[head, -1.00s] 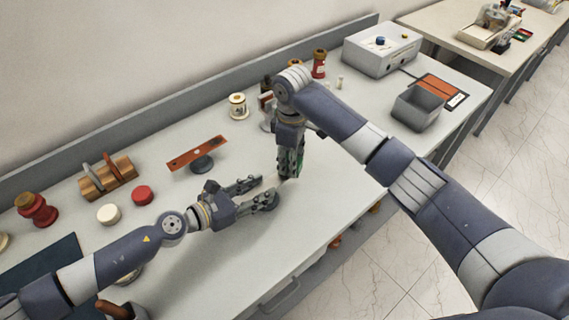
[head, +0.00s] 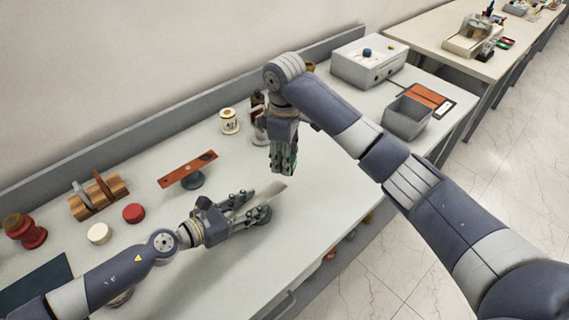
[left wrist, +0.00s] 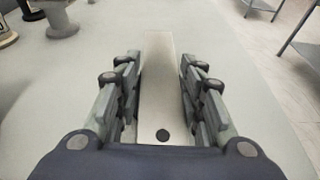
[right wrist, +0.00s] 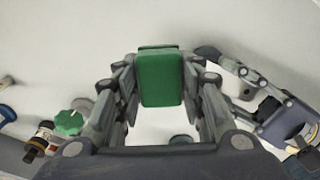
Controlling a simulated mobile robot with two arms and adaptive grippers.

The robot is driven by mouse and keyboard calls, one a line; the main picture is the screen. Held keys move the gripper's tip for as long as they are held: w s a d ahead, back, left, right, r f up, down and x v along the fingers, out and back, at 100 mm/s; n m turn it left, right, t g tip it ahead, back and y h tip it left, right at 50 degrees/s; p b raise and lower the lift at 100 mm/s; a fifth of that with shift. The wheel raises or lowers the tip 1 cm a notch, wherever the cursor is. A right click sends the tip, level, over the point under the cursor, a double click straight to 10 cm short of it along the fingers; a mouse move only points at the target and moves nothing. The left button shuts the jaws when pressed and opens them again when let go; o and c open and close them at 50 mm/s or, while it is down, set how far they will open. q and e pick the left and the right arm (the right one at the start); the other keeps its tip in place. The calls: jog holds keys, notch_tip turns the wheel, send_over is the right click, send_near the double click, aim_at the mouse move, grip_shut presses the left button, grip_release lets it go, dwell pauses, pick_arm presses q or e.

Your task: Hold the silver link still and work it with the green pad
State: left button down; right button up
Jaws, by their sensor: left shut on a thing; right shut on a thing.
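The silver link (head: 272,194) is a flat pale bar. My left gripper (head: 258,204) is shut on it, low over the table. In the left wrist view the link (left wrist: 160,75) points away between the fingers (left wrist: 160,95), with a dark hole at its near end. The green pad (right wrist: 160,78) is a rounded block. My right gripper (right wrist: 160,90) is shut on it, pointing down. In the head view the right gripper (head: 283,168) is above and behind the link, apart from it, and its fingers mostly hide the pad.
An orange bar on a dark stand (head: 188,170) stands behind my left gripper. A grey bin (head: 408,112) stands right. The table's front middle is clear.

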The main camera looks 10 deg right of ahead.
jog(key=shift+r, duration=0.3)
jog(key=shift+r, duration=1.55)
pick_arm(q)
jog(key=c, duration=1)
grip_release()
jog(key=shift+s+a, duration=0.1)
jog(key=v, duration=1.2)
